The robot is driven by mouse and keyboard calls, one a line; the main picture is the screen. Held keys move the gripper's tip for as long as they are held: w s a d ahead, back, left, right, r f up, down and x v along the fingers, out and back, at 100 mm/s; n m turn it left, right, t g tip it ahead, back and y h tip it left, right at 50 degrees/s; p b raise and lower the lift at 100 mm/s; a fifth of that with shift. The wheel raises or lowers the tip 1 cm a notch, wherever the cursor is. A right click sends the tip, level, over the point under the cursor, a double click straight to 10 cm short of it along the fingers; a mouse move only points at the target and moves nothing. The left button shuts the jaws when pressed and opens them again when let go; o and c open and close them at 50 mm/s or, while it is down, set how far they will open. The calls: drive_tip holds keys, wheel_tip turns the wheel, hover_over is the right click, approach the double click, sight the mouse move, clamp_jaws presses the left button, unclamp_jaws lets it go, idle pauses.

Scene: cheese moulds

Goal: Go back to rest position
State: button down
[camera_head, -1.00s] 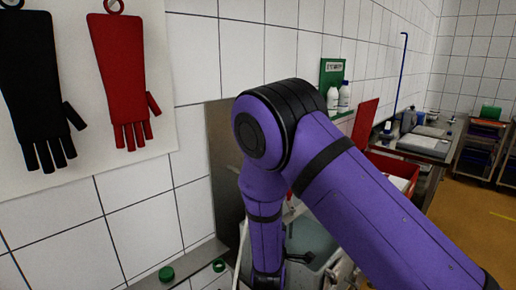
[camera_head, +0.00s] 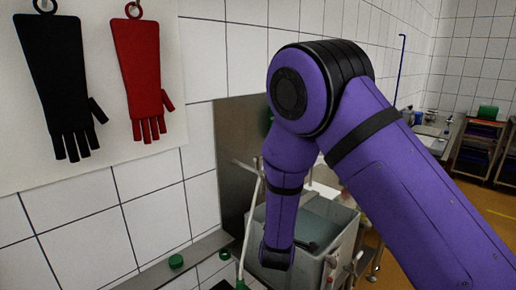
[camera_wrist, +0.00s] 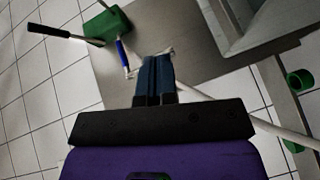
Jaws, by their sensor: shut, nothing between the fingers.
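My gripper (camera_wrist: 157,62) shows in the wrist view, its two dark blue fingers together with nothing between them. It is in front of a grey metal panel (camera_wrist: 128,95) on the tiled wall. In the head view my purple arm crosses the middle and right, bent at a high elbow, with its forearm hanging down. My gripper's fingers cannot be made out in the head view.
A grey metal sink or tub (camera_head: 335,220) stands behind my forearm. A green-headed tool (camera_wrist: 107,25) with a blue part hangs by the panel. Black (camera_head: 55,85) and red (camera_head: 142,75) gloves hang on the wall. Floor shows at far right.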

drive_tip(key=s+d+r+m+g+y, duration=0.3)
drive_tip(key=s+d+r+m, duration=0.15)
drive_tip(key=r, duration=0.55)
drive_tip(key=s+d+r+m+g+y, duration=0.25)
drive_tip(key=d+r, duration=0.25)
drive_tip(key=r, duration=0.5)
drive_tip(key=s+d+r+m+g, duration=0.1)
drive_tip(key=s+d, duration=0.3)
drive_tip(key=s, duration=0.5)
drive_tip(key=s+d+r+m+g+h, duration=0.1)
drive_tip(key=s+d+r+m+g, duration=0.1)
drive_tip(key=s, duration=0.8)
drive_tip(key=s+d+r+m+g+h, duration=0.1)
drive_tip(key=s+d+r+m+g, duration=0.1)
drive_tip(key=s+d, duration=0.5)
drive_tip(key=s+r+m, duration=0.1)
drive_tip(key=s+r, duration=0.1)
drive_tip(key=s, duration=0.1)
drive_tip(key=shift+r, duration=0.35)
drive_tip(key=shift+s+d+h, duration=0.1)
drive_tip(key=shift+h, duration=0.15)
